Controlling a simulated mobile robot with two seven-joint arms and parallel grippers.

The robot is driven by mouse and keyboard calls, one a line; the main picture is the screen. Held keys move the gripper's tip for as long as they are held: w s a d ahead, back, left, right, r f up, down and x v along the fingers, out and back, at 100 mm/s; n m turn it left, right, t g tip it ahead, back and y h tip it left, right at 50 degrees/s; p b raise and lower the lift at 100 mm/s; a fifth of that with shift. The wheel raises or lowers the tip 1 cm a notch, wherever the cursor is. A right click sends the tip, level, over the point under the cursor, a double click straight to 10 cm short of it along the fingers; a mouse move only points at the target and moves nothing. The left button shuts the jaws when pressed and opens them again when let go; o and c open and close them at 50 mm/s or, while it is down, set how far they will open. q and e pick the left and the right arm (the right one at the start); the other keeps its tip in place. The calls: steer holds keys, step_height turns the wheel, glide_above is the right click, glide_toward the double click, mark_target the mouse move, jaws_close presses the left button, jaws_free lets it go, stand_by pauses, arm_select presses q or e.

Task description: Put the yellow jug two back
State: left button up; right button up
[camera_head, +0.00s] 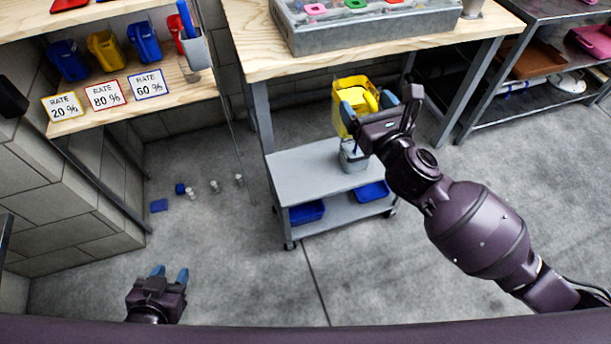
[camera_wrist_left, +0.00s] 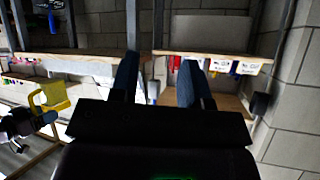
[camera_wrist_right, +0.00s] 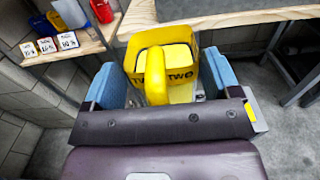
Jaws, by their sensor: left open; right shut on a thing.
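My left gripper (camera_head: 170,272) is open and empty, low over the floor at lower left. In the left wrist view its fingers (camera_wrist_left: 158,80) are apart with nothing between them.
A wooden shelf (camera_head: 180,112) at left holds blue, yellow and red jugs behind rate cards (camera_head: 106,95). The cart (camera_head: 305,172) carries a grey container (camera_head: 353,157) and blue trays below. A grey tray (camera_head: 370,33) stands on the workbench (camera_head: 258,50). Small items lie on the floor.

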steer(key=w+a+f+n+g+y+b, duration=0.25)
steer(key=w+a+f+b, duration=0.2)
steer(key=f, duration=0.35)
steer(key=w+a+f+n+g+y+b, duration=0.1)
steer(key=w+a+f+y+b, duration=0.25)
steer(key=w+f, duration=0.35)
arm_select(q)
step_height(320, 180, down, 10)
steer(key=t+b, duration=0.1)
steer(key=b, duration=1.1)
steer(key=shift+w+d+m+t+h, duration=0.2)
steer(key=shift+d+m+t+h, duration=0.1)
steer(key=shift+m, duration=0.1)
arm_select(e)
step_height(320, 180, down, 21)
steer(key=shift+a+f+n, duration=0.15)
steer(key=shift+a+n, duration=0.1)
steer(key=shift+n, duration=0.1)
steer(key=shift+f, duration=0.1)
